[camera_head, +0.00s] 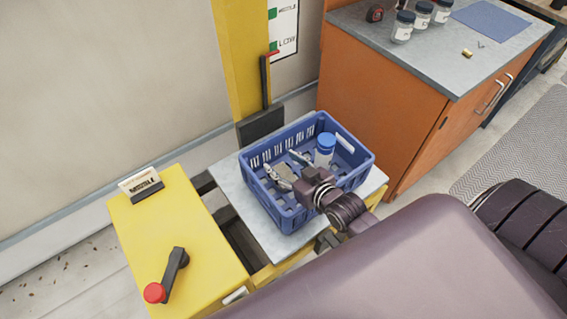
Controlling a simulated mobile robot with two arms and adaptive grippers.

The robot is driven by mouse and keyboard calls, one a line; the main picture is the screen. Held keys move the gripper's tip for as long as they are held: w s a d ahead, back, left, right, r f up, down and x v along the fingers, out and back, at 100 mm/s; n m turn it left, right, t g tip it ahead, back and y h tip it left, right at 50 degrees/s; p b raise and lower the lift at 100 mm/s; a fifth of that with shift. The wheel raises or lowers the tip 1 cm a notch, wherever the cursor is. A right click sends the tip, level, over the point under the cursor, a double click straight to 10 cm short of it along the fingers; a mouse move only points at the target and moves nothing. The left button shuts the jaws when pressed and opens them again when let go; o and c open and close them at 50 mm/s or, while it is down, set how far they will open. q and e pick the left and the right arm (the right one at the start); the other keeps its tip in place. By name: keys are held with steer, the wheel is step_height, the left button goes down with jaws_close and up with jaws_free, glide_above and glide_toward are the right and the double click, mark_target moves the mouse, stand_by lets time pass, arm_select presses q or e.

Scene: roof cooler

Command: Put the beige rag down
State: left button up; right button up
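A small grey-beige piece, which looks like the beige rag (285,171), is inside the blue crate (304,219), low down in its left half. My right gripper (282,162) reaches into the crate from the right. Its two fingers are spread wide apart, one on each side of the rag. I cannot tell whether the fingers touch the rag, and the gripper body hides part of it. My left gripper is not in view.
A blue-capped jar (324,152) stands in the crate's back right. The crate rests on a grey board (229,179) beside a yellow box (190,228) with a red-knobbed lever (167,279). An orange cabinet (383,105) stands close behind on the right, with several jars on top.

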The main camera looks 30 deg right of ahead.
steer(key=shift+o, duration=0.3)
steer(key=shift+s+a+f, duration=0.1)
steer(key=shift+s+f, duration=0.15)
steer(key=shift+f, duration=0.25)
steer(key=shift+s+f, duration=0.2)
steer(key=shift+f, duration=0.25)
steer(key=shift+r, duration=0.4)
steer(key=shift+s+r+g, duration=0.15)
steer(key=shift+r+g, duration=0.05)
steer(key=shift+g, duration=0.1)
steer(key=v, duration=1.1)
steer(key=shift+d+r, duration=0.25)
steer(key=shift+r, duration=0.15)
steer(key=shift+r, duration=0.1)
